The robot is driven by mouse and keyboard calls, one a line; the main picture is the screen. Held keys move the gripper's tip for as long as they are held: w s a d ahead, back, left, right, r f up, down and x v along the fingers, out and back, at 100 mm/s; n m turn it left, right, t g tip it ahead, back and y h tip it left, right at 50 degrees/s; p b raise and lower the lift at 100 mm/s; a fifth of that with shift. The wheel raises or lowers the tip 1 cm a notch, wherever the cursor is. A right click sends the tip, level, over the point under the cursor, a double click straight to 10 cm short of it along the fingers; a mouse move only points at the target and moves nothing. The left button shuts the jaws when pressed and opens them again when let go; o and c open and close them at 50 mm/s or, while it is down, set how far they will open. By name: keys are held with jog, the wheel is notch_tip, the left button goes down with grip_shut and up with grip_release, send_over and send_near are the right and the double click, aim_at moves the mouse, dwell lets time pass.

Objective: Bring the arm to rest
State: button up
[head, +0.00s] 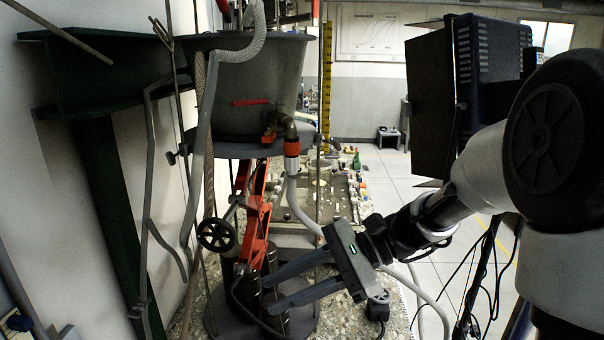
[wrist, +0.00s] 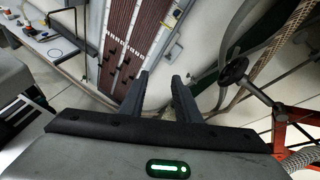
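My gripper (head: 268,294) hangs at the lower middle of the head view, reaching left from my arm, with its two dark fingers apart. It also shows in the wrist view (wrist: 160,84), where the fingers stand apart with nothing held between them. In the head view the fingertips overlap the foot of the orange jack stand (head: 254,222); I cannot tell whether they touch it. My arm comes in from the right, partly bent.
The grey tank (head: 258,85) stands on a round shelf, with a red-collared valve (head: 291,147) and a pale hose (head: 299,205). A black handwheel (head: 216,235) sits left of my gripper. A dark boxy lamp (head: 470,75) stands behind my arm. Tiled floor (head: 400,165) is open beyond.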

jog(key=s+d+r+n+t+h+p, duration=0.1)
jog(key=s+d+r+n+t+h, duration=0.1)
jog(key=s+d+n+h, duration=0.3)
jog(key=s+d+r+n+t+h+p, duration=0.1)
jog(key=s+d+n+t+h, duration=0.4)
jog(key=d, duration=0.7)
jog(key=r+n+h, duration=0.1)
jog(key=n+h, duration=0.1)
jog(key=h, duration=0.1)
jog(key=shift+s+t, duration=0.3)
jog(key=shift+s, duration=0.1)
dwell(1.9)
